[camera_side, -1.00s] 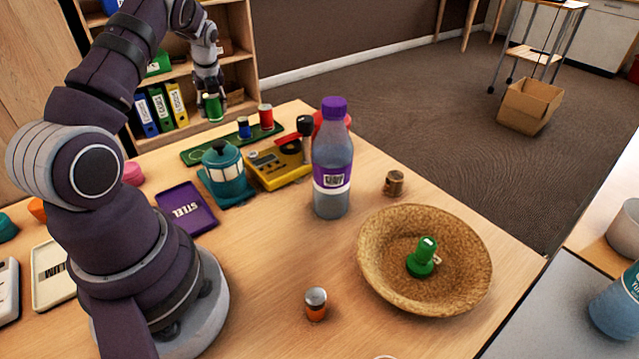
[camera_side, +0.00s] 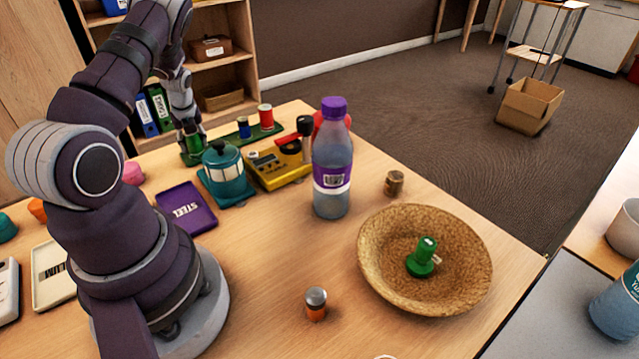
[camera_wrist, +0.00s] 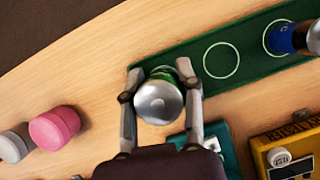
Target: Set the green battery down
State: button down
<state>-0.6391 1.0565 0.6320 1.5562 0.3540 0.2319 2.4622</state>
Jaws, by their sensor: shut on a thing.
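The green battery (camera_wrist: 160,99), with a silver end facing the wrist camera, is between the two fingers of my gripper (camera_wrist: 160,78), which is shut on it. In the side view my gripper (camera_side: 190,143) is low over the left end of a green strip (camera_side: 262,135), and only a little of the battery's green shows there. The strip (camera_wrist: 245,72) has white circle outlines, and the battery covers most of the left one. The middle circle is empty. I cannot tell whether the battery's base touches the strip.
A blue battery (camera_side: 244,127) and a red one (camera_side: 266,116) stand on the strip to the right. A teal pot (camera_side: 222,165) and a yellow device (camera_side: 277,167) stand close in front. A bottle (camera_side: 332,170) and a cork bowl (camera_side: 378,275) are further right.

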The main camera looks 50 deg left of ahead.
jog(key=shift+f, duration=0.15)
jog(key=c, duration=0.7)
grip_release()
jog(key=shift+c, duration=0.2)
jog(key=w+v, duration=0.1)
jog(key=v, duration=1.1)
jog(key=w+d+r+n+t+h, duration=0.25)
jog(key=d+n, duration=0.25)
jog(key=d, duration=0.4)
jog(key=w+d+r+n+t+h, duration=0.1)
jog(key=w+d+r+n+h, duration=0.2)
jog(key=d+n, duration=0.45)
jog(key=s+d+r+n, duration=0.1)
jog(key=s+d+n, duration=0.2)
jog(key=d, duration=0.2)
jog(key=s+d+r+n+t, duration=0.1)
jog(key=s+d+r+n, duration=0.1)
jog(key=d, duration=0.4)
jog(key=shift+s+r+n+y, duration=0.35)
jog(key=shift+s+n+y, duration=0.1)
jog(key=shift+n, duration=0.7)
